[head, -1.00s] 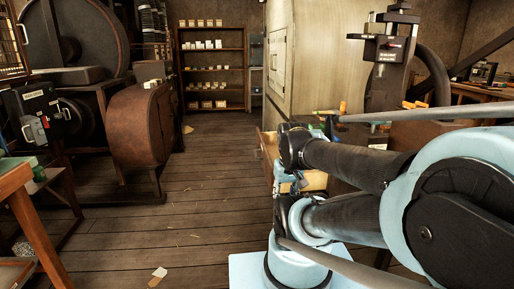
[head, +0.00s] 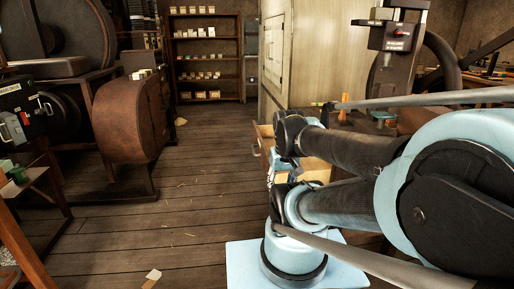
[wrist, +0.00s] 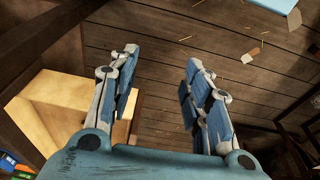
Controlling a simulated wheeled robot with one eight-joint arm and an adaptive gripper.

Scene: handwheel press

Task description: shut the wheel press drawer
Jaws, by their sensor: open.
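The wheel press (head: 394,38) stands at the upper right in the head view, a dark upright machine with a small label plate, on a bench. A light wooden drawer (head: 264,132) sticks out below the bench, pulled open and partly hidden by my arm. The drawer also shows in the wrist view (wrist: 68,92) at the left, as a pale wooden box. My gripper (wrist: 162,58) is open with nothing between its fingers. Its left finger overlaps the drawer's edge in the wrist view; I cannot tell whether they touch. In the head view my gripper is mostly hidden behind my arm.
A rusty rounded machine housing (head: 125,118) stands at the left. A shelf (head: 207,48) with small boxes stands at the back, beside a tall pale cabinet (head: 312,55). The plank floor (head: 190,195) between them is open, with a few scraps of paper.

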